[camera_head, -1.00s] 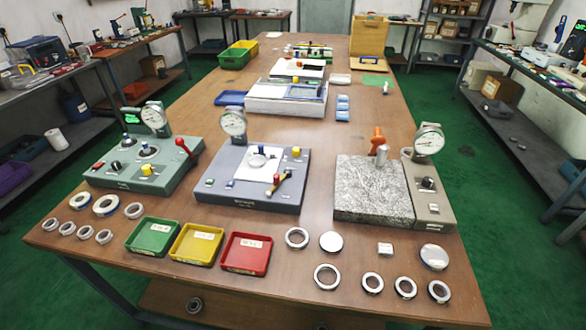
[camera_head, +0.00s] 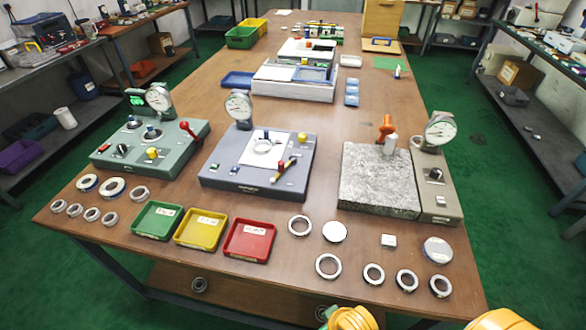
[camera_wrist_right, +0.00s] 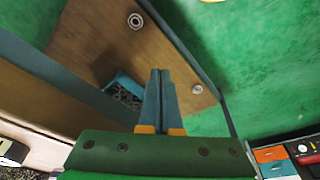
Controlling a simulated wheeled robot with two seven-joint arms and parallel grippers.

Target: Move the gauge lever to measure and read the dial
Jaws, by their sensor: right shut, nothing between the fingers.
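The middle gauge (camera_head: 258,180) is a blue-grey base with a round dial (camera_head: 238,105) on a post at its back left. The dial's reading is too small to tell. A green gauge (camera_head: 150,148) with a red lever (camera_head: 188,130) stands to the left. A granite-topped gauge (camera_head: 378,180) with a dial (camera_head: 440,128) stands to the right. My right gripper (camera_wrist_right: 160,75) is shut and empty in the right wrist view. My left gripper is out of view.
Green (camera_head: 158,221), yellow (camera_head: 202,229) and red (camera_head: 250,241) trays stand along the table's front. Several loose rings lie left of them and to their right. In the wrist view, the gripper shows above a lower wooden shelf (camera_wrist_right: 90,35) and green floor.

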